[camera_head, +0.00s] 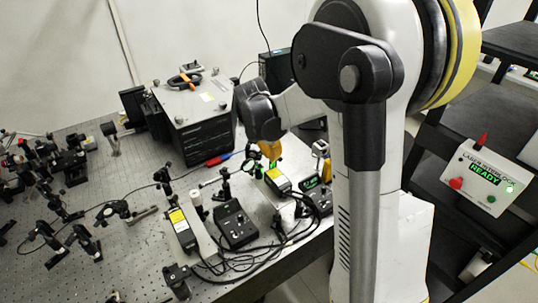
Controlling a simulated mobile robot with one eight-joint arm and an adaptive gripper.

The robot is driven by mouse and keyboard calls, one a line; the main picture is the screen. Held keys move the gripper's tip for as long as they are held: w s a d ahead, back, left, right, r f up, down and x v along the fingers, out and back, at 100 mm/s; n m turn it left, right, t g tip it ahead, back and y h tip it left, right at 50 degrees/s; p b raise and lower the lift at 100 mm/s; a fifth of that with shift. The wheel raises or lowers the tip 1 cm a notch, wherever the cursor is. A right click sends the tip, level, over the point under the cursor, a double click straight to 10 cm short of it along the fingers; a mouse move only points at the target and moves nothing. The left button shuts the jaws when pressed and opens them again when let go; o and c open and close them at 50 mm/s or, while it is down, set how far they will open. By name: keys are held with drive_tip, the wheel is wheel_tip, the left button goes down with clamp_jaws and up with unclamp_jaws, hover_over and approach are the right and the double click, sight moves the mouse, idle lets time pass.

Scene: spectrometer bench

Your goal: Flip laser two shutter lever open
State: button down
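Two dark laser units with yellow labels sit on the optical table: a left one (181,231) and a right one (279,181). I cannot read which is laser two. My gripper (271,160) points down just above and behind the right unit, beside a small green glow. The picture is too small to show whether it touches anything or whether its fingers are open. I cannot make out a shutter lever; the gripper may hide part of that area.
A black control box (236,226) and loose black cables (238,263) lie between and in front of the laser units. A large dark case (190,118) stands behind. Several optic mounts fill the table's left. An interlock box (478,177) at right shows green "READY".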

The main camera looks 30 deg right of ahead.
drive_tip(key=shift+d+y, duration=0.5)
drive_tip(key=shift+y, duration=0.3)
drive_tip(key=shift+d+y, duration=0.25)
drive_tip(key=shift+y, duration=0.15)
drive_tip(key=shift+d+f+y, duration=0.1)
drive_tip(key=shift+d+y, duration=0.1)
drive_tip(key=shift+y, duration=0.2)
drive_tip(key=shift+w+d+f+y, duration=0.1)
drive_tip(key=shift+d+y, duration=0.35)
drive_tip(key=shift+y, duration=0.35)
drive_tip(key=shift+d, duration=0.15)
drive_tip(key=shift+d+f+y+b, duration=0.2)
drive_tip(key=shift+d+y+b, duration=0.1)
drive_tip(key=shift+d, duration=0.05)
idle(0.8)
